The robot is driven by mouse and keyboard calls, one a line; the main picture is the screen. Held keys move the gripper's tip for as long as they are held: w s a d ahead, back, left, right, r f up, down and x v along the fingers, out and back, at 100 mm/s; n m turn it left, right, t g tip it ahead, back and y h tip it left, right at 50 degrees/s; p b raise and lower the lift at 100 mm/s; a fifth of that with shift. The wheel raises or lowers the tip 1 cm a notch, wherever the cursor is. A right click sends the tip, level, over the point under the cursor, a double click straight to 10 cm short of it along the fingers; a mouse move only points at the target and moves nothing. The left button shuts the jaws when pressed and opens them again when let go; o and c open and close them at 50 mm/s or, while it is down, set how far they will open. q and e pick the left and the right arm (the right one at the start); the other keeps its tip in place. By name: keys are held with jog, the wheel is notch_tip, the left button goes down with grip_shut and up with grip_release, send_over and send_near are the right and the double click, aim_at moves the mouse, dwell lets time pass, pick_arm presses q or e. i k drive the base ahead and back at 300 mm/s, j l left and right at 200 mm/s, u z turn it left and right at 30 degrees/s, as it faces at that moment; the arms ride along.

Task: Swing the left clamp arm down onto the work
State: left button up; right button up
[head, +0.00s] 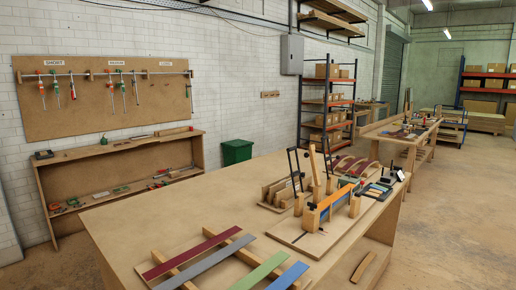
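A bending jig stands on a wooden baseboard (287,232) near the right end of the large workbench (190,205). It has wooden blocks and a long form with an orange-tan top and a blue side (329,207). Two thin black frames rise by the jig and look like the clamp arms. The left black frame (291,168) stands upright, leaning slightly, clear of the form. The right black frame (329,160) also stands up. A wooden bar (314,165) rises between them. How the frames are hinged is too small to tell. Neither of my grippers is in view.
Red, grey, green and blue strips (262,271) lie across wooden rails at the bench front. Curved red-brown pieces (352,166) and small tools lie behind the jig. The bench's left half is clear. A green bin (237,152) stands behind it.

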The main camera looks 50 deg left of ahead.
aim_at(296, 173)
jog(key=i+u, duration=0.2)
jog(key=u, duration=0.25)
jog(key=i+l+u, duration=0.2)
jog(key=u, duration=0.25)
jog(key=i+l+u, duration=0.15)
jog(key=u, duration=0.35)
jog(key=i+l+u, duration=0.15)
jog(key=l+u, duration=0.3)
jog(key=j, duration=0.1)
